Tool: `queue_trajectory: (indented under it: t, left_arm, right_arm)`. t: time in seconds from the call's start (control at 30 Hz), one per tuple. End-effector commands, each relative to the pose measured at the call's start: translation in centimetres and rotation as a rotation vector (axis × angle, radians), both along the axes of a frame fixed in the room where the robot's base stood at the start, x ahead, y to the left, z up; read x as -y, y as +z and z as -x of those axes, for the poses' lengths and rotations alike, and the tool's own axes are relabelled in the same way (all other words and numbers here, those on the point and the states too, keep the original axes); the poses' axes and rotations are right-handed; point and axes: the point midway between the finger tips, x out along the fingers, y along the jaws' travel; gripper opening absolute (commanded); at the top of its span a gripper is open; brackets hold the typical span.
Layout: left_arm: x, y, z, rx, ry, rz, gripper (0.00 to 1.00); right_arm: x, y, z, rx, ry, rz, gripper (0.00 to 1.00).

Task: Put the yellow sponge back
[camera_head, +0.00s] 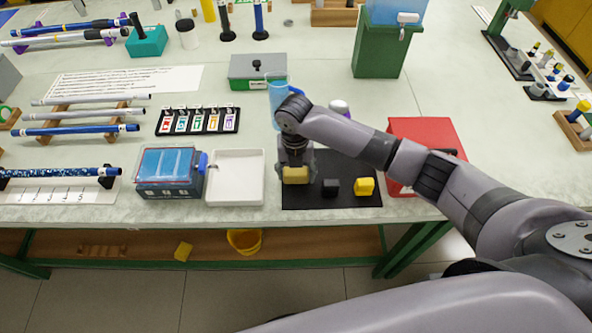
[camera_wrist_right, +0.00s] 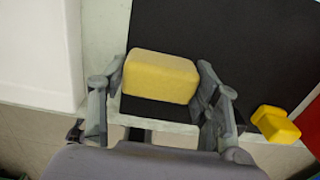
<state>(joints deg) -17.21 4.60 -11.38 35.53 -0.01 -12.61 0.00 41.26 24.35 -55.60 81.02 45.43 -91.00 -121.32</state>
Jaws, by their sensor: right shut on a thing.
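The yellow sponge (camera_head: 295,175) is a pale yellow block between the fingers of my right gripper (camera_head: 297,172), over the left part of the black mat (camera_head: 325,199). In the right wrist view the sponge (camera_wrist_right: 160,77) sits between the two fingertips (camera_wrist_right: 160,85), which are shut on it. I cannot tell whether the sponge touches the mat. My left gripper is not in view.
A blue-lidded container (camera_head: 168,190) stands further left.

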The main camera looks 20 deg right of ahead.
Motion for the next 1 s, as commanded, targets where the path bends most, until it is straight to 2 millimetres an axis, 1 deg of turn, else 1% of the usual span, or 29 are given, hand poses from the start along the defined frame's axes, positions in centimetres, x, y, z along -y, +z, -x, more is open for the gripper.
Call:
queue_trajectory:
  t: [0.37,0.4,0.7,1.0]
  left_arm:
    - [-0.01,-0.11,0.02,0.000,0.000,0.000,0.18]
    - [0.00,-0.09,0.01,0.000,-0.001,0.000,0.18]
    - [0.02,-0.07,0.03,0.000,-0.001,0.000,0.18]
    - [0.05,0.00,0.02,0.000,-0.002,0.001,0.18]
  right_arm:
    - [0.02,-0.50,0.00,0.000,0.000,0.001,0.31]
    - [0.02,-0.49,-0.01,0.000,0.000,0.000,0.59]
    - [0.01,-0.44,0.00,0.000,0.000,0.000,0.78]
    - [0.01,-0.30,-0.01,0.001,0.000,0.000,0.78]
